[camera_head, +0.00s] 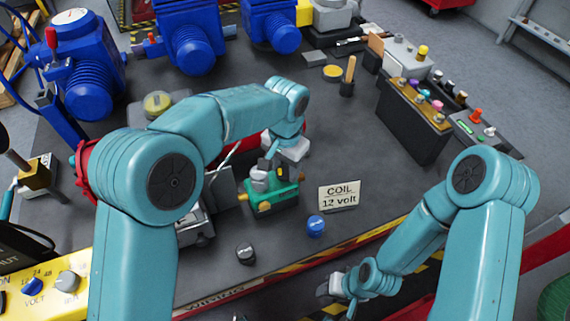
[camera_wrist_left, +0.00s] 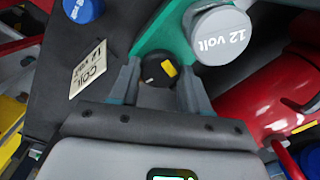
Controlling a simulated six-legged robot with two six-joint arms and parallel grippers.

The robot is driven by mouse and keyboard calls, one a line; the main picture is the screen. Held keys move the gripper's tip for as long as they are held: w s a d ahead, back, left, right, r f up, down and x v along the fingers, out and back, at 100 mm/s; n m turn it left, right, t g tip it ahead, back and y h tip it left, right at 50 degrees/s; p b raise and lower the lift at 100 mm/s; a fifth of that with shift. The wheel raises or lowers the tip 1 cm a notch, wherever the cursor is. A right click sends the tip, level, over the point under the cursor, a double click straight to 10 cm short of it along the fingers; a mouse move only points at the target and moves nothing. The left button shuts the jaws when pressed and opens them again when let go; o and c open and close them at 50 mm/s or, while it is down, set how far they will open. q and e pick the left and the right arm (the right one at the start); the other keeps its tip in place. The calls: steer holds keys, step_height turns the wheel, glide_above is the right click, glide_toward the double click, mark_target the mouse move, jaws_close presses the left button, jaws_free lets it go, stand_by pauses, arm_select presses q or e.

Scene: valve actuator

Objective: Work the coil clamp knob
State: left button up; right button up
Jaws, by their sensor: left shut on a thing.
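The green coil unit (camera_head: 284,196) stands on the dark bench in the middle of the head view. It carries a grey cylinder (camera_head: 259,181), marked "12 volt" in the left wrist view (camera_wrist_left: 221,36). A black knob with a yellow mark (camera_wrist_left: 157,70) sits beside the green body (camera_wrist_left: 168,38). My left gripper (camera_wrist_left: 160,84) is shut on this knob, one finger on each side of it. In the head view my left gripper (camera_head: 270,164) is over the coil unit and partly hides it. My right gripper (camera_head: 330,288) is low at the bench's front edge, too small to read.
A "COIL 12 volt" sign (camera_head: 339,195) stands right of the coil unit. A dark terminal box (camera_head: 412,125) is at the right. Blue actuators (camera_head: 190,40) line the back.

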arm_select(q)
steer(key=m+p, duration=0.1)
steer(key=m, duration=0.3)
steer(key=shift+r+m, duration=0.1)
steer(key=shift+m, duration=0.2)
steer(key=m, duration=0.3)
steer(key=shift+m+p, duration=0.3)
steer(key=shift+p, duration=0.05)
steer(key=m+p, duration=0.1)
steer(key=m, duration=0.3)
steer(key=shift+d, duration=0.1)
steer(key=m, duration=0.4)
steer(key=shift+p, duration=0.3)
steer(key=m+p, duration=0.1)
steer(key=m, duration=0.5)
steer(key=shift+s, duration=0.1)
steer(key=m+p, duration=0.1)
steer(key=m, duration=0.4)
steer(key=shift+m, duration=0.4)
